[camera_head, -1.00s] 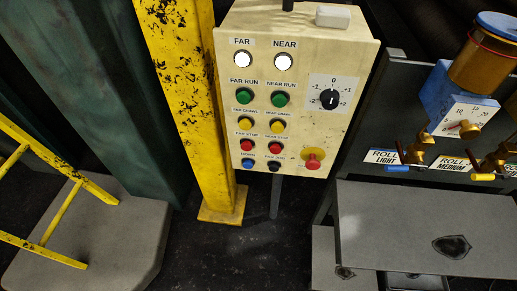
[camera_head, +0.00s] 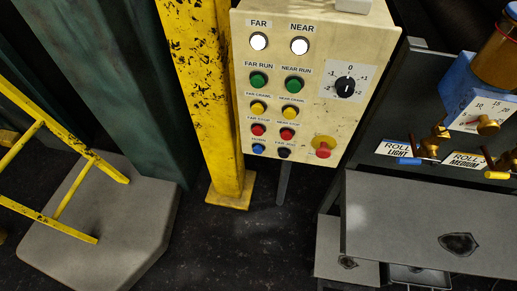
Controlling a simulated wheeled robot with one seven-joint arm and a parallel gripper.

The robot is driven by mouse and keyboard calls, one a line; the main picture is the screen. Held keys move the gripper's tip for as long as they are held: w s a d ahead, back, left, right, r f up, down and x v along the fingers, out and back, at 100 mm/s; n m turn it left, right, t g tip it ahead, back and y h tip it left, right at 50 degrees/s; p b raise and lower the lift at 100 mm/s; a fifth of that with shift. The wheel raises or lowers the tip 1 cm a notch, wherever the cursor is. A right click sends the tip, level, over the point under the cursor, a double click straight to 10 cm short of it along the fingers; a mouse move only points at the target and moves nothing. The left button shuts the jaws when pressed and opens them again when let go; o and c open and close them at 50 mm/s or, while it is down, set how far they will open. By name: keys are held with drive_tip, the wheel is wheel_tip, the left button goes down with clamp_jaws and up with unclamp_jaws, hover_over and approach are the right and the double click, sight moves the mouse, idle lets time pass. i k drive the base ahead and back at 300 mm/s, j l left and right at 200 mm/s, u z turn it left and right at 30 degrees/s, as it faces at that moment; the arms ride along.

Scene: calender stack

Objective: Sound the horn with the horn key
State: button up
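A cream control box (camera_head: 310,110) stands in the upper middle, in front of a yellow post. Its bottom left key is a small blue button (camera_head: 258,149) under a small label that seems to read HORN. A dark button (camera_head: 284,153) sits to its right. A red button (camera_head: 258,130) is just above the blue one. Nothing touches or covers the blue button. My gripper is not in view.
A red mushroom button (camera_head: 323,152) sticks out at the box's lower right, below a black dial (camera_head: 345,87). A grey bench (camera_head: 400,215) and brass valves (camera_head: 432,140) stand right. A yellow ladder (camera_head: 70,170) stands left. Dark floor is clear in front.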

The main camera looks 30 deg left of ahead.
sight(257, 150)
drive_tip(key=j+u, duration=0.2)
drive_tip(key=j, duration=0.25)
drive_tip(key=j+u, duration=0.2)
drive_tip(key=j, duration=0.25)
drive_tip(key=i+j+u, duration=0.2)
drive_tip(key=j, duration=0.25)
drive_tip(key=j+u, duration=0.2)
drive_tip(key=j, duration=0.25)
drive_tip(key=i+j+u, duration=0.2)
drive_tip(key=j, duration=0.2)
drive_tip(key=k+j, duration=0.05)
drive_tip(key=k, duration=0.05)
